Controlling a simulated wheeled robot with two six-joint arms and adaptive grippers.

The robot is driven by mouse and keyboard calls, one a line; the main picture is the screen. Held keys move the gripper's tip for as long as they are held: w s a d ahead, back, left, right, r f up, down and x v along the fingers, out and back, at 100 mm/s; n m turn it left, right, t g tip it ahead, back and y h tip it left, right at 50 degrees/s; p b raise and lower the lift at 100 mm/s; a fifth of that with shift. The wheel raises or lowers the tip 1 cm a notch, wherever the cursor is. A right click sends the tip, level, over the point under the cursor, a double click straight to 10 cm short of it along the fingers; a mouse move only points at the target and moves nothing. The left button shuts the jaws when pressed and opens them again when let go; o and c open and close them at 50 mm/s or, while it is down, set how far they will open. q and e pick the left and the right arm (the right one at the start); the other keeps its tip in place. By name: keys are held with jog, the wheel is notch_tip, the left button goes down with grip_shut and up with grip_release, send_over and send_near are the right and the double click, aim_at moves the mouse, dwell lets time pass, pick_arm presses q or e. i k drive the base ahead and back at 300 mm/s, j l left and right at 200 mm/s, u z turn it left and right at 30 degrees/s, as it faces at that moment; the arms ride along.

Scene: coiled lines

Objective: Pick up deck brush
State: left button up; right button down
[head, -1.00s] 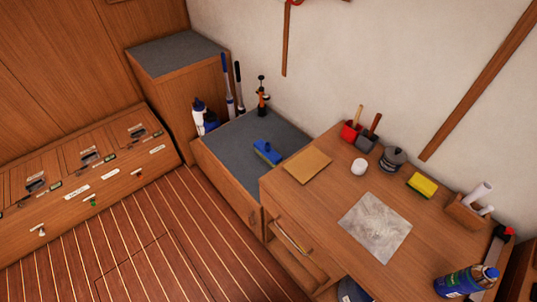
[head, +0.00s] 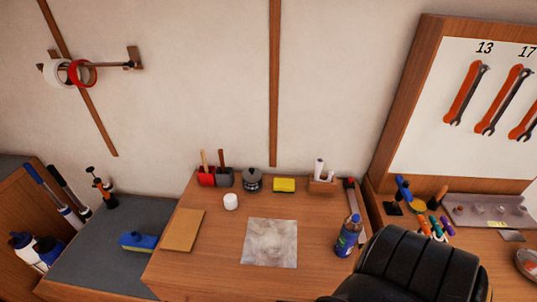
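A blue brush head with pale yellowish bristles, which looks like the deck brush (head: 138,240), lies on the grey-topped low cabinet (head: 105,262) at the left. It sits close to the left edge of the wooden desk. Two long handles, one blue (head: 52,193) and one black (head: 68,187), lean at the far left; what they belong to is unclear. Neither of my grippers shows in the head view. A black padded shape at the bottom right covers part of the desk front.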

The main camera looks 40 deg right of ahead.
aim_at(133, 241)
jog(key=j+z, duration=0.15)
jog(key=z, duration=0.6)
jog(key=i+j+z, duration=0.1)
jog(key=j+z, duration=0.3)
jog(key=j, duration=0.6)
jog(key=j+z, duration=0.45)
jog(key=j, duration=0.6)
